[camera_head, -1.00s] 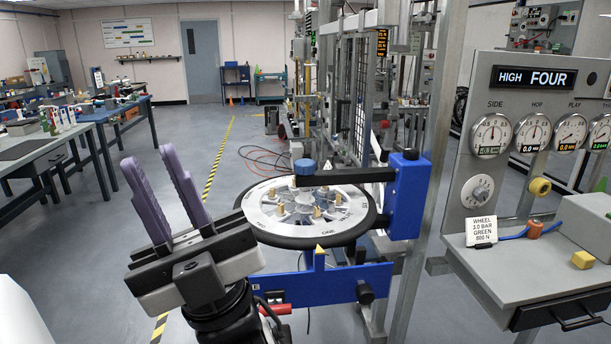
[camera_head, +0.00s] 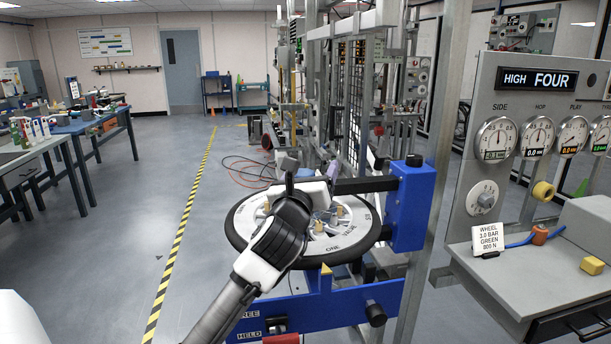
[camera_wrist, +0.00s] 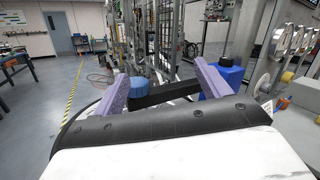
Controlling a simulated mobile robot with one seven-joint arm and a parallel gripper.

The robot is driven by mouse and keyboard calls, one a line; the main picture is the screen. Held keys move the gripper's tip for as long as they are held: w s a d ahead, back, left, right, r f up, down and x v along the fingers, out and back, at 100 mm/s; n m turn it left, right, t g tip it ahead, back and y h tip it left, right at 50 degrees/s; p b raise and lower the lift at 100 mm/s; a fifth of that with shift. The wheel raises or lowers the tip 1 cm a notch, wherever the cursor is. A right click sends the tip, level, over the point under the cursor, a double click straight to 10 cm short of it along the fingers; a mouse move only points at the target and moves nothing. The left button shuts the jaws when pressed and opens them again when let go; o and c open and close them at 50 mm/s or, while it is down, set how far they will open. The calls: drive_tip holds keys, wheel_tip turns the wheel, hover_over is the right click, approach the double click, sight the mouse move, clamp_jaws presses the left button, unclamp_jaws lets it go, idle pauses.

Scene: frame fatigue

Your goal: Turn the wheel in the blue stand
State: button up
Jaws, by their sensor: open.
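The wheel (camera_head: 362,238) lies flat in the blue stand (camera_head: 411,210), with a black rim and a pale face bearing words; "ONE" faces the front. A yellow pointer (camera_head: 326,269) stands at its near edge. A black arm (camera_head: 365,185) reaches from the stand's tower over the wheel. My gripper (camera_wrist: 162,85) is open above the wheel, its purple fingers spread. In the wrist view, the blue knob (camera_wrist: 140,87) at the black arm's end appears between the fingers; contact cannot be told. In the head view, my arm hides the knob, most of the fingers and the wheel's left middle.
A panel with gauges (camera_head: 497,139) and a "HIGH FOUR" display stands at the right, above a grey shelf (camera_head: 520,280) with a wheel card (camera_head: 487,241). Metal frames rise behind the wheel. The floor left of the stand is clear, with a striped line (camera_head: 180,238).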

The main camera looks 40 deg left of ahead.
sight(304, 174)
drive_tip(key=a+f+m+g, duration=0.2)
drive_tip(key=a+f+g, duration=0.1)
drive_tip(key=a+f, duration=0.3)
drive_tip(key=shift+y, duration=0.4)
drive_tip(key=p+x, duration=0.1)
drive_tip(key=x, duration=0.3)
drive_tip(key=p+x, duration=0.2)
drive_tip(key=x, duration=0.2)
drive_tip(key=d+p+x, duration=0.1)
drive_tip(key=x, duration=0.3)
drive_tip(key=shift+w+a+f, duration=0.15)
drive_tip(key=shift+w, duration=0.45)
